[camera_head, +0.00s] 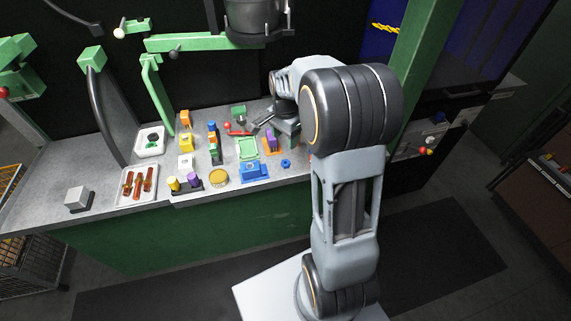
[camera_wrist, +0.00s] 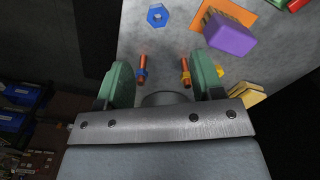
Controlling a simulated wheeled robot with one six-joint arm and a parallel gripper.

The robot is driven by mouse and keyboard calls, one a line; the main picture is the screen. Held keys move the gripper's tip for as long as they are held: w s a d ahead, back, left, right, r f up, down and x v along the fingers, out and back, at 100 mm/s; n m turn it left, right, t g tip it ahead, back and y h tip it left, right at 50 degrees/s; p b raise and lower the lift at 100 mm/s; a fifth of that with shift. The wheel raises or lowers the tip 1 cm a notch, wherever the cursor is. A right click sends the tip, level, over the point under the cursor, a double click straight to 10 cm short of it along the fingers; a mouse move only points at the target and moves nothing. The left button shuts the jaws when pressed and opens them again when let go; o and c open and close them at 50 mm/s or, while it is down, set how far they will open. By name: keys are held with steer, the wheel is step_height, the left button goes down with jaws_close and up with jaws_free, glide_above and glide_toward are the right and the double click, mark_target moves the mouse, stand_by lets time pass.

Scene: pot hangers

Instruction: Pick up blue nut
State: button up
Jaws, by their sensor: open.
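The blue nut (camera_head: 285,163) lies flat on the grey bench top, near its front edge, just right of a blue block. In the wrist view the blue nut (camera_wrist: 157,15) is a hexagon with a round hole, at the top of the picture, ahead of the fingertips. My gripper (camera_wrist: 165,78) is open, with its two green fingers apart and the nut outside them. In the head view my gripper (camera_head: 288,130) hangs above the bench behind the nut, partly hidden by my arm. Nothing is held.
Two orange pins (camera_wrist: 142,68) with blue and yellow parts show between the fingers; whether they stand on the bench is unclear. A purple block on an orange plate (camera_head: 272,150) is close by. A blue block (camera_head: 254,171) and a yellow round piece (camera_head: 219,177) lie to the left.

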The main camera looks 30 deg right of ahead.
mark_target(285, 163)
steer(key=f, duration=1)
steer(key=shift+s+a+f, duration=0.1)
steer(key=shift+s+f, duration=0.1)
steer(key=shift+f, duration=0.2)
steer(key=c, duration=1)
steer(key=shift+r, duration=0.1)
steer(key=shift+r, duration=0.15)
step_height(285, 163, up, 3)
steer(key=shift+s+r, duration=0.1)
steer(key=s+d+r, duration=0.6)
steer(key=s+r, duration=0.3)
steer(key=s, duration=0.3)
steer(key=shift+d+r+b, duration=0.15)
steer(key=shift+d+b, duration=0.15)
steer(key=shift+d, duration=0.1)
